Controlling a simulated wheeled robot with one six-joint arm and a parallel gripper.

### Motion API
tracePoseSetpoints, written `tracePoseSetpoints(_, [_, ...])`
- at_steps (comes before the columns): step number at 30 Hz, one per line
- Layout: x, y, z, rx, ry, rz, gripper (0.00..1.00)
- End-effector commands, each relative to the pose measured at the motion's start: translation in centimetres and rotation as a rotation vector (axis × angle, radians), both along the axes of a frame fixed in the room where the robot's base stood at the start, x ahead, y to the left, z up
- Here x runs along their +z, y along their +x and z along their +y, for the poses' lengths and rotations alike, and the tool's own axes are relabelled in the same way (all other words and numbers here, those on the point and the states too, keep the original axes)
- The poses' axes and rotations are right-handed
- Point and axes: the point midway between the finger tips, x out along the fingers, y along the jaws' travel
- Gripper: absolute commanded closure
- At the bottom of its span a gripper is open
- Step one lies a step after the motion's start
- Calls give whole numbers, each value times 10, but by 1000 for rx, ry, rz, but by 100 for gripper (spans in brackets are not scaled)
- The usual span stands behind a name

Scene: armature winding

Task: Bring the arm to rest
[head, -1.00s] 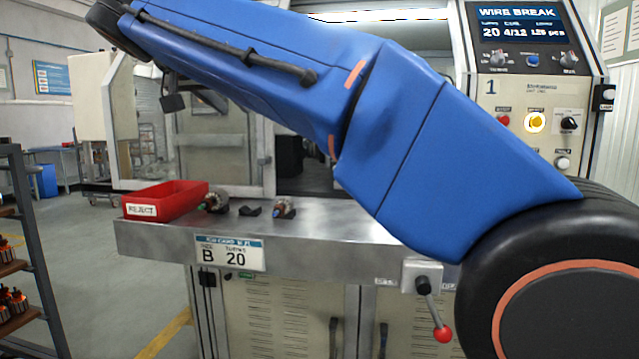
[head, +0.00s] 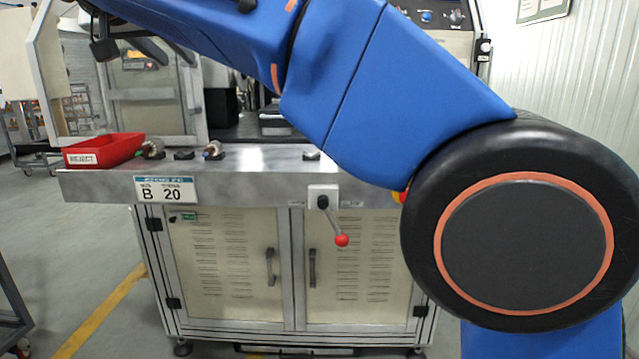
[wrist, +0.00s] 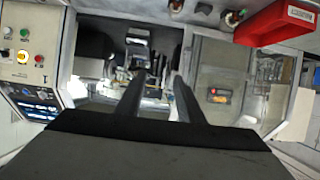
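My blue arm (head: 390,90) reaches across the head view from the large black joint at right to the upper left. My gripper (wrist: 158,80) shows in the wrist view as two dark parallel fingers, spread apart with nothing visible between them. Beyond the fingers is the machine's interior (wrist: 140,60). In the head view the fingertips cannot be made out. The wrist view is turned over, with the bench parts along its top edge.
The steel bench (head: 250,185) holds a red REJECT bin (head: 118,150), two armatures (head: 213,150) and a dark holder (head: 184,155). A red-knobbed lever (head: 335,228) sticks out from its front. The machine door (head: 150,95) stands behind.

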Motion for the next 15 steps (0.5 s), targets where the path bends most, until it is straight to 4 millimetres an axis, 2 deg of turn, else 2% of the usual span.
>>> tracePoseSetpoints(8, [-13, 19, -39, -3, -44, 45, 66])
tracePoseSetpoints(15, [-34, 37, -94, -3, -96, 110, 66])
